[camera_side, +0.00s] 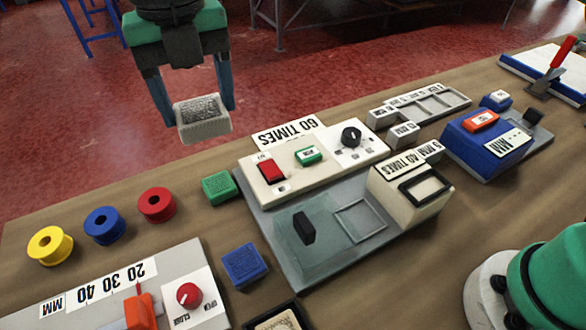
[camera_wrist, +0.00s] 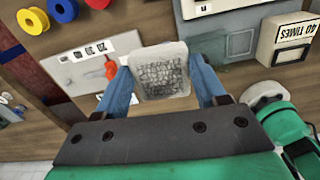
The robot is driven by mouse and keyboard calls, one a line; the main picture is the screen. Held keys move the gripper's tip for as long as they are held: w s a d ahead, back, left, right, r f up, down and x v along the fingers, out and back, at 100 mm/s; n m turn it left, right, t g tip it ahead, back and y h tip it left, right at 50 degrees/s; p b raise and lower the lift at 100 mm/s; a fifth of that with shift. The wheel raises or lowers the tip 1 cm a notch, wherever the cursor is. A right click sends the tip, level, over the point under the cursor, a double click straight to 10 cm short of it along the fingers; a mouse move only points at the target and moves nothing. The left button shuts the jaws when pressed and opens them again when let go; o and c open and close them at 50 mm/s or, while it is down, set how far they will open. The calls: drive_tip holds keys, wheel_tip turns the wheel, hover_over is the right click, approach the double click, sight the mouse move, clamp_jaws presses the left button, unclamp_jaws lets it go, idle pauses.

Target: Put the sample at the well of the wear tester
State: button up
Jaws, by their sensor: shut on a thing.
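My gripper (camera_side: 203,114) is shut on a pale grey sample (camera_side: 203,120) with a dark, rough-textured face. It holds the sample in the air, left of and above the wear tester. The wrist view shows the sample (camera_wrist: 162,72) between my two blue fingers. The wear tester (camera_side: 283,248) has a grey base plate with a square outlined recess (camera_side: 360,221), which looks empty. A black knob (camera_side: 304,228) stands on the plate left of it. A beige block with a black-framed window (camera_side: 426,187) sits at its right. I cannot tell which of these is the well.
A panel with a red switch (camera_side: 270,171) and dial stands behind the plate. A green block (camera_side: 219,188) and a blue block (camera_side: 244,266) lie left of the tester. Yellow (camera_side: 50,245), blue and red spools stand farther left. A blue device (camera_side: 487,138) is at right.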

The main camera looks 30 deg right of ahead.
drive_tip(key=s+d+r+m, duration=0.3)
drive_tip(key=s+d+m, duration=0.1)
drive_tip(key=d+m, duration=0.6)
drive_tip(key=m, duration=0.7)
hover_over(363, 218)
drive_tip(key=f, duration=0.2)
wheel_tip(363, 218, down, 20)
drive_tip(key=shift+r, duration=0.1)
drive_tip(key=o, duration=1.2)
drive_tip(key=shift+o, duration=0.2)
